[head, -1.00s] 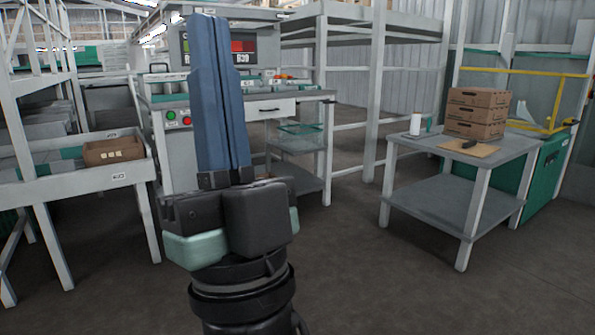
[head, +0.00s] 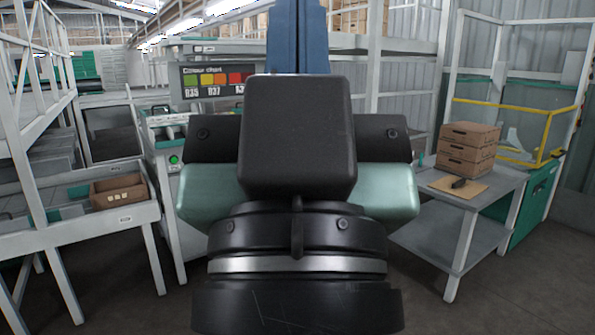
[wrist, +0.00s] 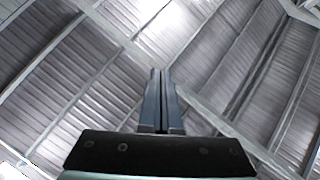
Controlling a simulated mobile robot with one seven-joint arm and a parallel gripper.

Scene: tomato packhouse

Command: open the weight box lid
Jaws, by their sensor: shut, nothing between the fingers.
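My gripper (head: 297,35) points up in the middle of the head view, with its blue fingers together at the top edge. In the wrist view my gripper (wrist: 163,95) is shut and empty, and it points at the roof. The weight box and its lid cannot be made out in either view. My wrist hides much of the workbench in the middle of the head view.
A colour chart board (head: 213,82) stands above the workbench behind my gripper. A brown open box (head: 118,191) sits on the left rack. Stacked cartons (head: 467,148) stand on a grey table (head: 492,185) at the right. Bare floor (head: 540,270) shows at the front right.

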